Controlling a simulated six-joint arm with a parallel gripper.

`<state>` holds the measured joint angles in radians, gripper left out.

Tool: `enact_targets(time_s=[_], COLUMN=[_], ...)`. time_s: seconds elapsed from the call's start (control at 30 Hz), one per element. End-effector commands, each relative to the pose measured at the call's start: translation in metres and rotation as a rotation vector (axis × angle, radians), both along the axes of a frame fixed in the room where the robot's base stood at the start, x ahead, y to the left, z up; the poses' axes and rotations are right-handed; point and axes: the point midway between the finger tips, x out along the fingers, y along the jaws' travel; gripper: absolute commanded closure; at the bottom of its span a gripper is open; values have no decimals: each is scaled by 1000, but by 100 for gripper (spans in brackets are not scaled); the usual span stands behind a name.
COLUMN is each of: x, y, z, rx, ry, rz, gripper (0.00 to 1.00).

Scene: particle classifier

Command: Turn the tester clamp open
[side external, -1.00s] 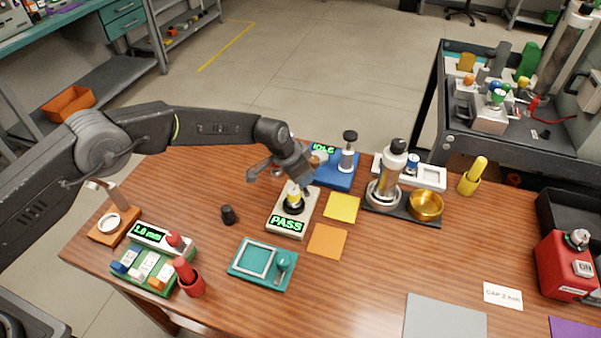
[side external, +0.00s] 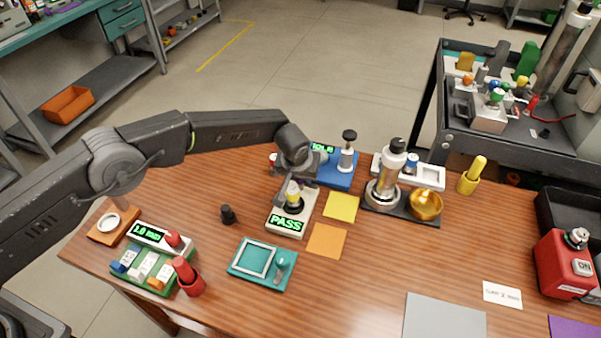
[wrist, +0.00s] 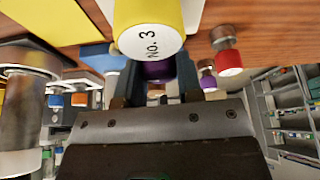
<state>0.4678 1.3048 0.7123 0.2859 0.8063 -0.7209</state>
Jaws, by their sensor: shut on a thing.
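The tester (side external: 286,223) is a pale block on the table, its green display reading PASS. A yellow cylinder (side external: 293,188) with a black ring at its base stands upright on it. My gripper (side external: 287,192) is down at the tester, close beside the cylinder. In the wrist view, my gripper (wrist: 158,88) is shut on a purple part (wrist: 158,70) just under the cylinder. The fingers hide much of this part; I cannot tell its full shape.
A blue device (side external: 338,178) with a black-topped post stands just behind the tester. A yellow square (side external: 341,207) and an orange square (side external: 327,240) lie to the right. A teal tray (side external: 263,264) is in front. A small black knob (side external: 228,215) stands to the left.

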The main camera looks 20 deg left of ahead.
Motion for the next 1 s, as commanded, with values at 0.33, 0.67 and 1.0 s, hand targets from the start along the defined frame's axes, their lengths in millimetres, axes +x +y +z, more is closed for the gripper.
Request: enact_targets(time_s=[0.33,0.67,1.0], x=[0,0,0], y=[0,0,0], z=[0,0,0], rx=[-2,-2,-2], ry=[2,3,2], rz=[82,87,85], gripper=[90,90,56])
